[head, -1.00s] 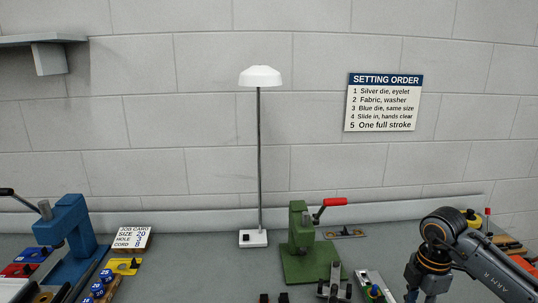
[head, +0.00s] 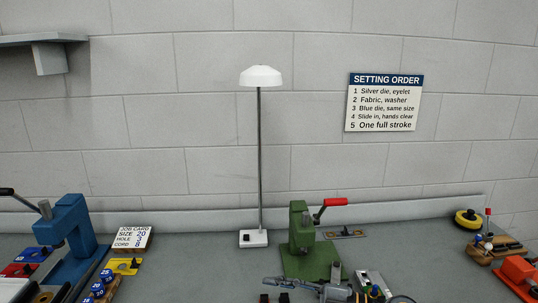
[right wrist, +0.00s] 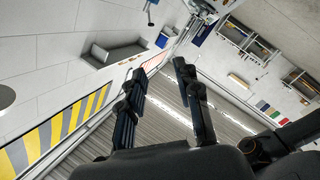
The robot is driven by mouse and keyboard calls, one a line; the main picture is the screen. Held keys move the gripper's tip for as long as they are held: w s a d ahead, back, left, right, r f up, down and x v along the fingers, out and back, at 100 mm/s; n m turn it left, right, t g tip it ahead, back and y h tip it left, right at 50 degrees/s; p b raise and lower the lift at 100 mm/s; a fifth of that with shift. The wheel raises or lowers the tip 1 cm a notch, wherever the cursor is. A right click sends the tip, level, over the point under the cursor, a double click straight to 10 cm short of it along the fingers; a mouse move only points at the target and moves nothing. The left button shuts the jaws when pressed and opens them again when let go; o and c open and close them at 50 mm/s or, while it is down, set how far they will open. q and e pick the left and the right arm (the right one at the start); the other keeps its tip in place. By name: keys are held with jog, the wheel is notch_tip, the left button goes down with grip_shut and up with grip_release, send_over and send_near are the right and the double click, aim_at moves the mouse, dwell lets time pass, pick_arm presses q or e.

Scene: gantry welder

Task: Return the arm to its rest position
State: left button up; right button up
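My right gripper (right wrist: 158,82) shows in the right wrist view with its two dark fingers spread apart and nothing between them. It is clear of the bench, with open room around the fingertips. I see no left arm or left gripper that I can make out.
The bench holds a blue press (head: 72,240), a green press (head: 302,240) with a red handle, a white lamp (head: 259,76) and a job card (head: 132,238). An orange item (head: 517,270) sits at the right.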

jog(key=w+d+r+m+t+h, duration=0.2)
jog(key=d+m+t+h, duration=0.15)
jog(key=m+t, duration=0.35)
jog(key=w+d+r+m+t+h, duration=0.1)
jog(key=d+r+m+t+h, duration=0.2)
jog(key=d+m+t, duration=0.3)
jog(key=s+d+f+m+g+h, duration=0.1)
jog(key=s+d+f+m+h, duration=0.1)
jog(key=d+f+m+h, duration=0.5)
jog(key=s+d+f+m+g+h, duration=0.2)
jog(key=d+f+m+h, duration=0.15)
jog(key=f, duration=0.45)
jog(key=s+f+n+g, duration=0.1)
jog(key=s+f+g, duration=0.6)
jog(key=s, duration=0.4)
jog(key=s+f+n+g, duration=0.1)
jog(key=s+f+g, duration=0.3)
jog(key=s+f, duration=0.6)
jog(key=s+f+g, duration=0.1)
jog(key=s+f, duration=0.1)
jog(key=f, duration=1.1)
jog(key=s+f+g, duration=0.1)
jog(key=s+f, duration=0.1)
jog(key=f, duration=1.1)
jog(key=s+d+f, duration=0.2)
jog(key=s+f, duration=1.2)
jog(key=s, duration=0.1)
jog(key=shift+s+g, duration=0.25)
jog(key=shift+g, duration=0.15)
